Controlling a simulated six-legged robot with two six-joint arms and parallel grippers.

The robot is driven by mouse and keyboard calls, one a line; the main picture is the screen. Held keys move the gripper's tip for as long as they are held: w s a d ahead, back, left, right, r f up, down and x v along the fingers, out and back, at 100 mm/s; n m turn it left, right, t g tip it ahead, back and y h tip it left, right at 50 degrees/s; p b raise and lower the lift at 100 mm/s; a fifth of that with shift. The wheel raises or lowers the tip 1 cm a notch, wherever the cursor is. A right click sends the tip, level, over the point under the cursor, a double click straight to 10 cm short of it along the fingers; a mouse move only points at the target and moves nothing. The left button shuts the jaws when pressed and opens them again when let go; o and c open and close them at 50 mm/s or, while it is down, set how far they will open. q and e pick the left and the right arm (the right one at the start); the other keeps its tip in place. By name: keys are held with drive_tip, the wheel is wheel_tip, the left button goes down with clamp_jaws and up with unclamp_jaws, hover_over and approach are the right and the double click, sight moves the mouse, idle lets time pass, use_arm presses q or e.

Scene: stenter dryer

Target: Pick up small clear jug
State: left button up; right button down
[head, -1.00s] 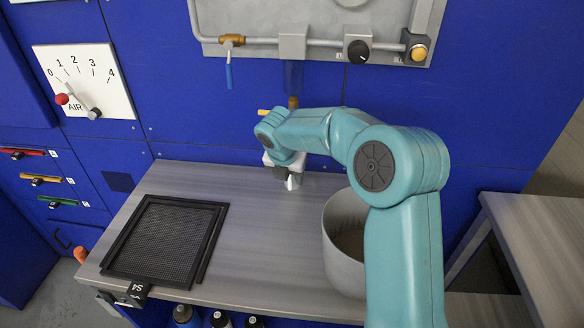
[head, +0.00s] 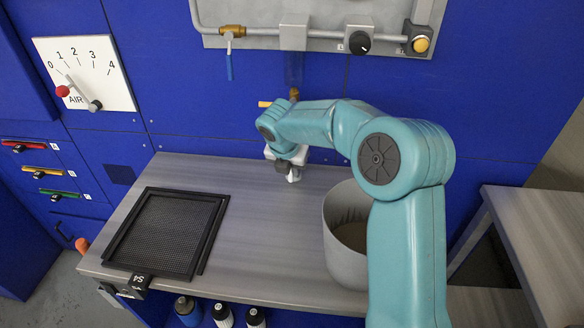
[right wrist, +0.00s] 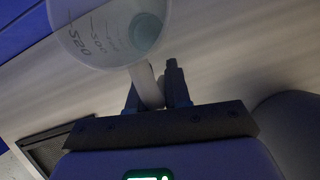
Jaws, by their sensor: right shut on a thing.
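The small clear jug (right wrist: 105,30) shows at the top of the right wrist view, with volume marks on its side. My right gripper (right wrist: 150,88) is shut on its pale handle, one finger on each side. In the head view my right gripper (head: 292,176) is over the back of the grey worktop, under the blue wall. The jug cannot be made out there. Whether the jug touches the worktop cannot be told. My left gripper is not in view.
A black mesh screen (head: 166,232) lies on the left of the worktop (head: 265,245). A grey bin (head: 341,258) stands at the right, beside my right arm. A brass nozzle (head: 294,94) hangs above my right gripper. The worktop's middle is clear.

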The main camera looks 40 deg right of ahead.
wheel_tip(320, 180, up, 6)
drive_tip(key=shift+r+p, duration=0.1)
drive_tip(key=shift+p, duration=0.2)
drive_tip(key=s+a+b, duration=0.3)
drive_tip(key=s+a, duration=0.9)
drive_tip(key=a, duration=0.3)
